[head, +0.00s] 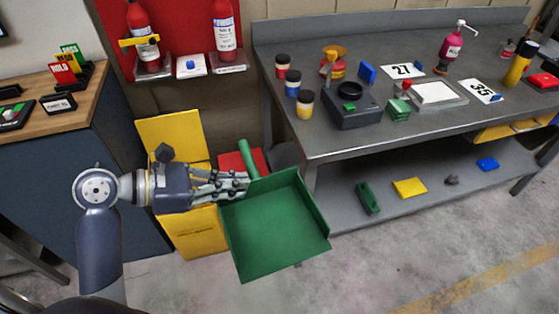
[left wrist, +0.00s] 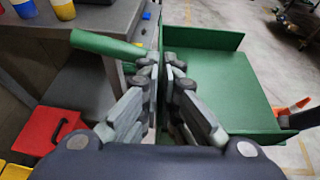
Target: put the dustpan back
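The green dustpan (head: 275,225) is in the air in front of the workbench, with its pan spread toward the lower right. Its round handle (head: 247,158) points up and back. In the left wrist view the fingers (left wrist: 168,95) nearly meet, with the handle (left wrist: 105,45) on the left and the pan (left wrist: 220,88) on the right. The fingers hide the exact contact. My right gripper is in neither view.
A grey workbench (head: 330,145) carries jars, numbered cards and bottles; its lower shelf (head: 385,212) holds a few small items. A yellow cabinet (head: 195,232) and a red case (head: 230,162) stand behind my left gripper. Extinguishers (head: 222,30) hang above. Floor at right front is clear.

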